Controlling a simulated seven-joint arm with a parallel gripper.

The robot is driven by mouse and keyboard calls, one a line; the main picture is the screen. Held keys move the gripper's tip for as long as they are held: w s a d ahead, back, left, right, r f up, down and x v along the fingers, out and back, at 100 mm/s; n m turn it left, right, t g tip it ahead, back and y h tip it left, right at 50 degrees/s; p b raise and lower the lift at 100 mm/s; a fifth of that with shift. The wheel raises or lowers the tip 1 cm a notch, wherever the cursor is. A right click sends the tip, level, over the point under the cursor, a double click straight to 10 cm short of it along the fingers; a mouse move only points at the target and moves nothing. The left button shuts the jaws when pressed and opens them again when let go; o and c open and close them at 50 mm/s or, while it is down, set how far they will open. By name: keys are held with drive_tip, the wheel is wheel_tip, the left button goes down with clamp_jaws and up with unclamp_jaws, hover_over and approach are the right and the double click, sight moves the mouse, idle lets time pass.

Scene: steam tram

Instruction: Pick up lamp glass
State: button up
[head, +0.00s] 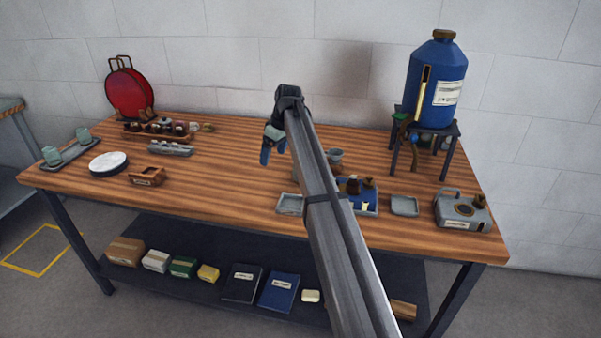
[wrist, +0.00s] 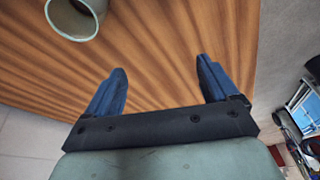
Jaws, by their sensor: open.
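A pale grey-green, hollow round piece with an open top, which looks like the lamp glass (wrist: 72,31), shows at the upper left of the wrist view, cut off by the frame edge. My gripper (wrist: 160,66) is open, its two blue fingers apart with only bare wood between them. The glass is ahead and to the left of the fingers, not touching them. In the head view my gripper (head: 269,152) hangs over the middle of the table. Two pale green glass-like pieces (head: 52,156) stand on a tray at the far left; I cannot tell whether one is that glass.
The wooden table (head: 230,190) has bare room around my gripper. A blue tank (head: 437,80) on a stand and a grey can (head: 462,212) are at right. A white dish (head: 108,162), wooden box (head: 147,176) and red round case (head: 130,92) are at left. My arm hides some items.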

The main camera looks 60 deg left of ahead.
drive_tip(key=w+d+r+t+h, duration=0.1)
drive_tip(key=w+d+r, duration=0.2)
drive_tip(key=w, duration=0.7)
drive_tip(key=f, duration=0.2)
drive_tip(key=a+f, duration=0.1)
drive_tip(key=f, duration=0.5)
drive_tip(key=shift+a, duration=0.25)
drive_tip(key=shift+s+a+f, duration=0.1)
drive_tip(key=shift+s+f, duration=0.1)
drive_tip(key=shift+f, duration=1.15)
drive_tip(key=shift+s+a+f, duration=0.1)
drive_tip(key=shift+s+f, duration=0.05)
drive_tip(key=shift+f, duration=1.2)
drive_tip(key=shift+c, duration=0.2)
drive_tip(key=c, duration=1.1)
